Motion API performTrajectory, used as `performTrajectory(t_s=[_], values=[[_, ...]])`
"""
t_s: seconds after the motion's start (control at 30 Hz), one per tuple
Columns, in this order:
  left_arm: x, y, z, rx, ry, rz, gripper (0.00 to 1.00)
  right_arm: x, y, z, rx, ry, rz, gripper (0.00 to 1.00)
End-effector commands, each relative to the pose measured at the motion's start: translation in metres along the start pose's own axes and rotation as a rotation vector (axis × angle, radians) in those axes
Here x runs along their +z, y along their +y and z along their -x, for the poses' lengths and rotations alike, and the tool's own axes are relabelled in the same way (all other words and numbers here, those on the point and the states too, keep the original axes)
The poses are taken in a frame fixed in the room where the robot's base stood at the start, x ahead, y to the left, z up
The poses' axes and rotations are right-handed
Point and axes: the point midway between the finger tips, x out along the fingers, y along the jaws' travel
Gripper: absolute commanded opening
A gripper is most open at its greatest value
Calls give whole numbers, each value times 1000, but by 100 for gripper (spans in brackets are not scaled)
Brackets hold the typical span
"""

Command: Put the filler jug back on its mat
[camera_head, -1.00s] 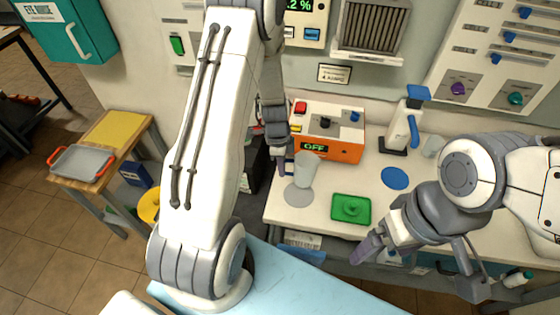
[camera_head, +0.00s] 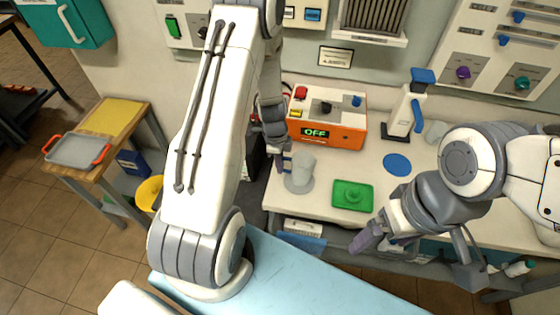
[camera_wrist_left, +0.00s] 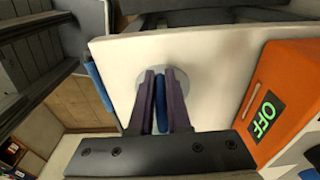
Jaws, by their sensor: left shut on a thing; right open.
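The filler jug (camera_head: 304,166) is a pale grey cup-shaped vessel in the middle of the head view. My left gripper (camera_head: 284,160) is at its left side, shut on its blue handle (camera_wrist_left: 161,103), which shows between the purple fingers in the left wrist view. A round grey mat (camera_head: 296,187) lies on the white bench under the jug, and its rim also shows in the wrist view (camera_wrist_left: 191,82). The jug appears upright over the mat; I cannot tell whether it touches. My right gripper (camera_head: 366,241) is open and empty at the bench's front edge.
On the bench (camera_head: 335,172) are a green tray (camera_head: 342,202), a blue disc (camera_head: 397,165), an orange box reading OFF (camera_head: 345,137) behind the jug, and a white dispenser with blue top (camera_head: 401,115). A wooden side table (camera_head: 118,137) stands at the left.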

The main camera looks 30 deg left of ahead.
Motion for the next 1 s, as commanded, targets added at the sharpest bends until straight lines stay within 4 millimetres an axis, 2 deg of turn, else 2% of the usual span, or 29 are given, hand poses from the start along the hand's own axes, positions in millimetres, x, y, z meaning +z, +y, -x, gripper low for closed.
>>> performTrajectory(t_s=[0.1, 0.53, 1.0], values=[[1, 0, -7, 0, 0, -1, 0, 0, 0, -4, 0, 0, -1, 95], [1, 0, -7, 0, 0, -1, 0, 0, 0, -4, 0, 0, -1, 95], [1, 0, -14, 0, 0, 0, 0, 1, 1, -13, 0, 0, 0, 95]])
